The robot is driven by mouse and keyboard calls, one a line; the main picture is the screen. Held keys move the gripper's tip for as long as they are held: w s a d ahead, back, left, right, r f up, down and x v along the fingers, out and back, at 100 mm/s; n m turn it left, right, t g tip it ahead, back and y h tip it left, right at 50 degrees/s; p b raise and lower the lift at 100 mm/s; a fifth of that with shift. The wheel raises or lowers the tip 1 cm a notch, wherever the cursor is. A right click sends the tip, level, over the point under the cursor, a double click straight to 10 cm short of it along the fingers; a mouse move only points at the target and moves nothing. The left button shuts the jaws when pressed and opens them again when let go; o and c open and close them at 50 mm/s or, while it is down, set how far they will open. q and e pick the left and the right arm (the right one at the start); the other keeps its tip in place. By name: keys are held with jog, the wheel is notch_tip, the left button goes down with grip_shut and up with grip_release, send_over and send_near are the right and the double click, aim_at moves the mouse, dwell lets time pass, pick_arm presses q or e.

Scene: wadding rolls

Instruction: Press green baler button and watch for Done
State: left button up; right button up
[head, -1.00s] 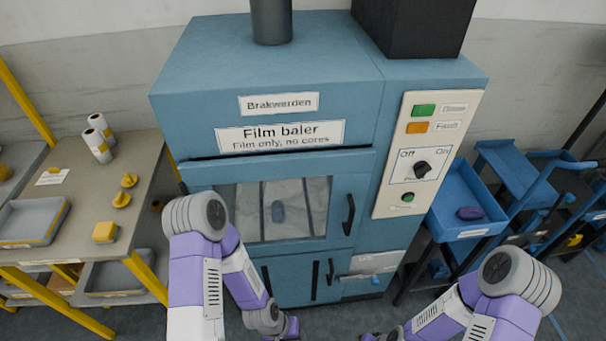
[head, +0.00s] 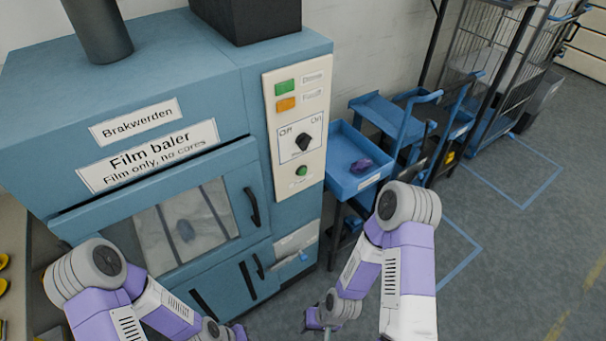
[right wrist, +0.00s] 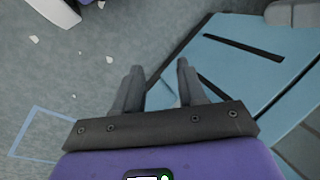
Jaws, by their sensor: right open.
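The blue film baler (head: 60,80) stands at the left in the head view. On its pale control panel (head: 314,92), the round green button (head: 302,170) sits below a black rotary switch (head: 303,142). A green rectangular lamp (head: 285,87), apparently labelled Done, is above an orange Fault lamp (head: 286,104). I cannot tell whether either is lit. My right gripper (head: 325,322) is low in front of the baler, well below the button. In the right wrist view, my right gripper (right wrist: 159,68) is open and empty. My left gripper (head: 228,332) is low at the bottom edge, its jaws unclear.
A blue cart (head: 346,180) holding a purple item (head: 361,166) stands right of the baler. More blue carts and a wire cage (head: 500,75) stand beyond. The baler door handle (head: 252,207) juts out. Floor (head: 500,230) at the right is clear.

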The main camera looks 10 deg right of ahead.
grip_shut()
dwell(1.8)
